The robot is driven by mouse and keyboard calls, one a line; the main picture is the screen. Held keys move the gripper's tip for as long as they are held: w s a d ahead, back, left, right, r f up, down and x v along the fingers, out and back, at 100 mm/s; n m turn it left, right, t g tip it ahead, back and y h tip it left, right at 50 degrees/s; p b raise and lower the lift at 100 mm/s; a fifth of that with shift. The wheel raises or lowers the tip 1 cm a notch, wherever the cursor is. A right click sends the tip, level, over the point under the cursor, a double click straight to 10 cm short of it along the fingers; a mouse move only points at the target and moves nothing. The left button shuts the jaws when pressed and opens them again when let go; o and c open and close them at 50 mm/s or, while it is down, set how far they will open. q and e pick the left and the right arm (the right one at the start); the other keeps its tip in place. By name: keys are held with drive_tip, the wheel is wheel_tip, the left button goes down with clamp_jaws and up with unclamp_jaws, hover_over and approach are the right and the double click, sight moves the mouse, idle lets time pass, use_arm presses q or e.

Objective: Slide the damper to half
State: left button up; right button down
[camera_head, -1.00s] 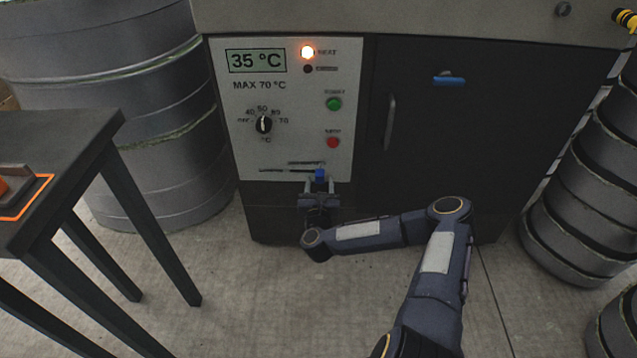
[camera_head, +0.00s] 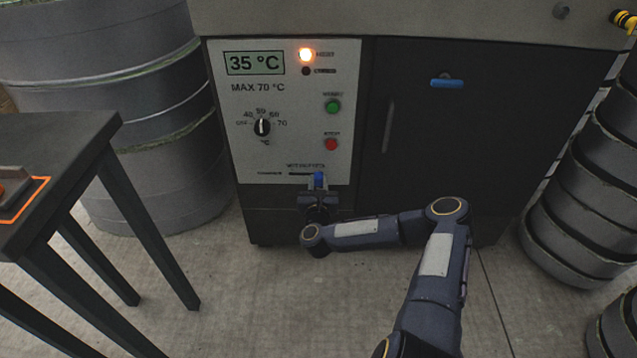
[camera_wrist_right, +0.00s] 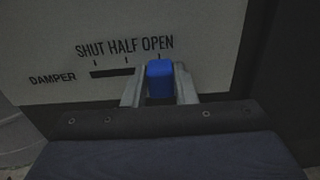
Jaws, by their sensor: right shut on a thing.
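The damper is a blue slider knob (camera_wrist_right: 160,80) at the right end of a dark slot (camera_wrist_right: 112,73) marked SHUT, HALF and OPEN. In the wrist view the knob stands under the OPEN mark. My right gripper (camera_wrist_right: 159,88) has one finger on each side of the knob and is shut on it. In the head view the knob (camera_head: 319,180) and my right gripper (camera_head: 319,190) show at the bottom of the oven's white control panel (camera_head: 235,155). My left gripper is not in view.
Above the slot are a temperature dial (camera_head: 262,127), a green button (camera_head: 333,106), a red button (camera_head: 331,144) and a display (camera_head: 254,63) reading 35 °C. A dark table (camera_head: 60,140) stands at the left. A dark door (camera_head: 480,140) is right of the panel.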

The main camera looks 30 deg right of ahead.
drive_tip(key=w+a, duration=0.1)
drive_tip(key=w+a+b, duration=0.1)
drive_tip(key=a, duration=0.1)
drive_tip(key=shift+w+a, duration=0.1)
drive_tip(key=shift+a, duration=0.15)
drive_tip(key=c, duration=1.2)
unclamp_jaws()
drive_tip(key=shift+o, duration=0.2)
drive_tip(key=p+v, duration=0.2)
drive_tip(key=v, duration=0.6)
drive_tip(key=shift+d, duration=0.15)
